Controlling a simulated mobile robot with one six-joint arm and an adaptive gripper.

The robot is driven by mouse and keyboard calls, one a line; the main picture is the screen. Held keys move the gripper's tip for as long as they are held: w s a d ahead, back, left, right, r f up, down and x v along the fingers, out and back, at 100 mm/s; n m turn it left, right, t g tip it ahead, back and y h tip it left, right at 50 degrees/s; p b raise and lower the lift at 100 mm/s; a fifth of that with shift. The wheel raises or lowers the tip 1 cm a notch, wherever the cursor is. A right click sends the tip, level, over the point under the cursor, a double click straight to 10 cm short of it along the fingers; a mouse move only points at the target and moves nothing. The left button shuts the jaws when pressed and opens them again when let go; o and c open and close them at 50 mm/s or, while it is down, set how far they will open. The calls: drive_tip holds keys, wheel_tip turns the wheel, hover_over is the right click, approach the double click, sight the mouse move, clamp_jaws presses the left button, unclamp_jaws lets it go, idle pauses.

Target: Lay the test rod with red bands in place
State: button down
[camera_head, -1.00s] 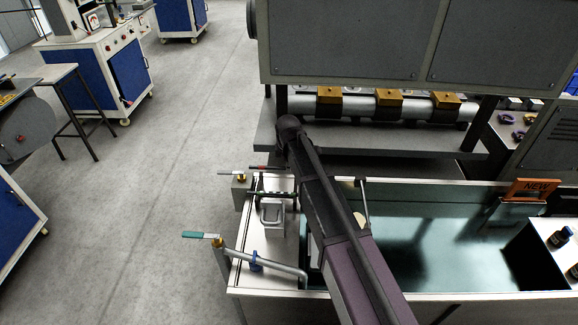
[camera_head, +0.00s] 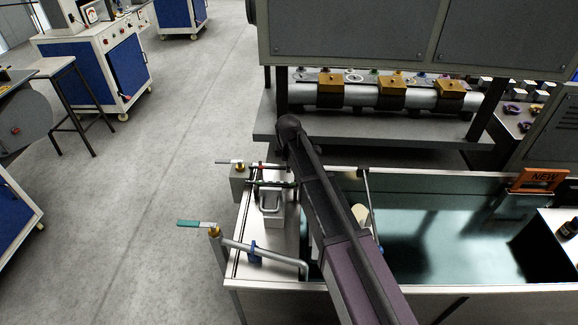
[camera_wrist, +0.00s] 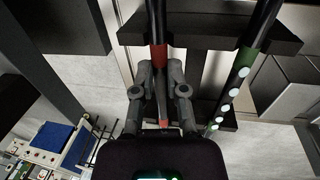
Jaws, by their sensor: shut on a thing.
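The test rod with red bands (camera_wrist: 158,56) is dark with a red band and runs lengthwise between the fingers of my gripper (camera_wrist: 160,91) in the wrist view. My gripper is shut on it. In the head view the red-banded rod (camera_head: 268,167) shows left of my arm; the gripper itself is hidden there. A second rod with green bands and pale dots (camera_wrist: 237,78) lies to its right in the wrist view, across dark support bars (camera_wrist: 208,32). In the head view this green-banded rod (camera_head: 268,184) is just nearer. I cannot tell whether the held rod touches the supports.
A metal block with a handle (camera_head: 271,207) and a pipe with a green-handled valve (camera_head: 197,223) stand on the tank's left end. The water tank (camera_head: 440,240) lies right of my arm. Open floor lies left.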

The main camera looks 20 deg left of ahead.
idle(0.4)
drive_tip(key=c, duration=0.6)
unclamp_jaws()
drive_tip(key=shift+r, duration=0.1)
wheel_tip(320, 180, up, 8)
drive_tip(key=p, duration=0.8)
drive_tip(key=shift+r+p, duration=0.2)
drive_tip(key=shift+p, duration=0.15)
drive_tip(key=shift+d, duration=0.1)
idle(0.5)
